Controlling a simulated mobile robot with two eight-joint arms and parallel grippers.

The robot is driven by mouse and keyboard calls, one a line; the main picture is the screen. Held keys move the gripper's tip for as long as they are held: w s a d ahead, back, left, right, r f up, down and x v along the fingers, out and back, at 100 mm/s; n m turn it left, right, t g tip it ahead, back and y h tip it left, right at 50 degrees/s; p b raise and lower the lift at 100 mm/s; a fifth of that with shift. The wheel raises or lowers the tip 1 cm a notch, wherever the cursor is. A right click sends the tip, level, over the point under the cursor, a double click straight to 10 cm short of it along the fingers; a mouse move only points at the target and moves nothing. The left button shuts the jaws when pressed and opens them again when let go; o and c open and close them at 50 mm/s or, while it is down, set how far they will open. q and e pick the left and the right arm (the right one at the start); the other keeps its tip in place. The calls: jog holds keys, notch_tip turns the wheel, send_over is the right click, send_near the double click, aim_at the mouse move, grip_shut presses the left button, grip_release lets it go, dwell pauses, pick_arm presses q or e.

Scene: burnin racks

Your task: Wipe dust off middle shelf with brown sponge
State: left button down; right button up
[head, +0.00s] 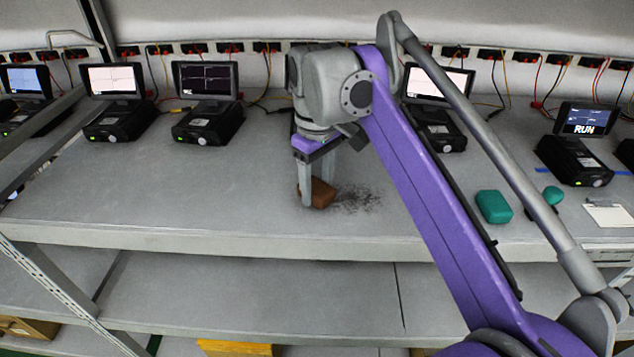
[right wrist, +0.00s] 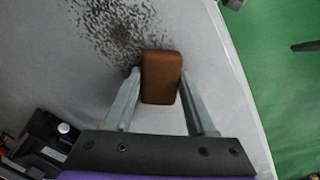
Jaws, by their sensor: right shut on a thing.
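The brown sponge (head: 322,193) is on the grey shelf (head: 120,195), at the left edge of a dark dust patch (head: 362,199) in the head view. My right gripper (head: 316,197) points down and is shut on the sponge. The right wrist view shows the sponge (right wrist: 161,77) between the two fingers, with the dust (right wrist: 112,30) up and to the left of it. Whether the sponge presses on the shelf is hard to tell. My left gripper is not in view.
Several testers with screens stand along the back, one (head: 209,122) left of my gripper. A teal block (head: 493,206), a teal round thing (head: 553,195) and a clipboard (head: 609,214) lie to the right. The shelf's front edge (head: 200,240) is near the sponge. A lower shelf (head: 260,290) lies below.

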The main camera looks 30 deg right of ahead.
aim_at(353, 200)
jog(key=shift+f, duration=0.2)
jog(key=shift+s+d+r+p, duration=0.15)
jog(key=shift+s+d, duration=0.3)
jog(key=shift+d, duration=0.25)
jog(key=shift+s+d+p, duration=0.15)
jog(key=shift+s+d, duration=0.25)
jog(key=shift+d, duration=0.3)
jog(key=shift+s+d+f+p, duration=0.15)
jog(key=shift+s+d, duration=0.35)
jog(key=shift+d, duration=0.3)
jog(key=shift+s+d+f+p, duration=0.15)
jog(key=shift+s+d, duration=0.35)
jog(key=shift+d, duration=0.3)
